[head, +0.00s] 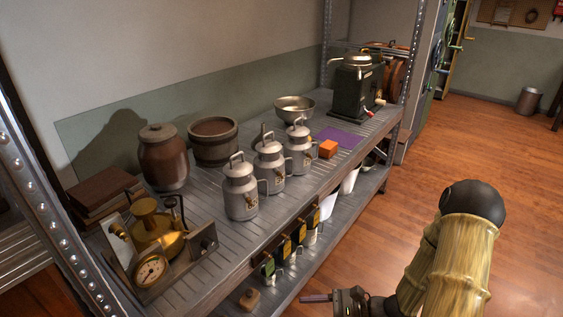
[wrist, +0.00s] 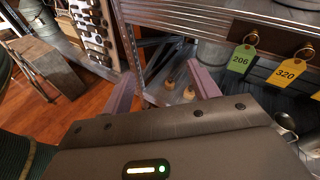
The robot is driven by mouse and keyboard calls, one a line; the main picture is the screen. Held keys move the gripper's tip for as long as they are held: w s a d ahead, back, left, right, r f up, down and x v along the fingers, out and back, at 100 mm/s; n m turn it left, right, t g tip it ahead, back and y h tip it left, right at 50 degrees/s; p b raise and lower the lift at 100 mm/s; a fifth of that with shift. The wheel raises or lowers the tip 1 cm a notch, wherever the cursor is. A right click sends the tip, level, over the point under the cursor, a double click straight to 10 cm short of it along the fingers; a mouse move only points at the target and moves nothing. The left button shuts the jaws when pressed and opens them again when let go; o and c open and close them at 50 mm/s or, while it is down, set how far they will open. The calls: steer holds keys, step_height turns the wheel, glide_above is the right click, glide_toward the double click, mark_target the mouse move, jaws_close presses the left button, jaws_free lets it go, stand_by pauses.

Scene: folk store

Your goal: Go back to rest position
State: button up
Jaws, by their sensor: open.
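My gripper (head: 318,298) is low in the head view, in front of the shelf's lower level, at the end of my arm. Only part of it shows there. In the wrist view its two pale purple fingers (wrist: 163,88) stand wide apart with nothing held between them. Beyond them are the metal shelf post and the lower shelf, with small wooden-knobbed things (wrist: 187,92) on it. My gripper appears apart from the shelf, but the exact gap cannot be told.
The metal shelf (head: 205,270) holds several milk cans (head: 240,192), a brown jar (head: 164,160), a brass scale (head: 156,230), an orange cube (head: 328,149) and a dark green machine (head: 357,85). Tags (wrist: 242,60) hang along its front edge.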

steer(key=s+d+r+n+g+h, duration=0.45)
steer(key=s+d+n+h, duration=0.2)
steer(key=n+h, duration=0.55)
steer(key=w+r+n+t+h+p, duration=0.1)
steer(key=w+r+n+t+p, duration=0.1)
steer(key=r+p, duration=1)
steer(key=w+d+r+n+t+h+p, duration=0.1)
steer(key=w+r+n+t+h+p, duration=0.1)
steer(key=r+p, duration=1)
step_height(320, 180, up, 7)
steer(key=shift+d+r+n+t, duration=0.1)
steer(key=shift+d+n+t, duration=0.15)
steer(key=shift+n+t, duration=0.4)
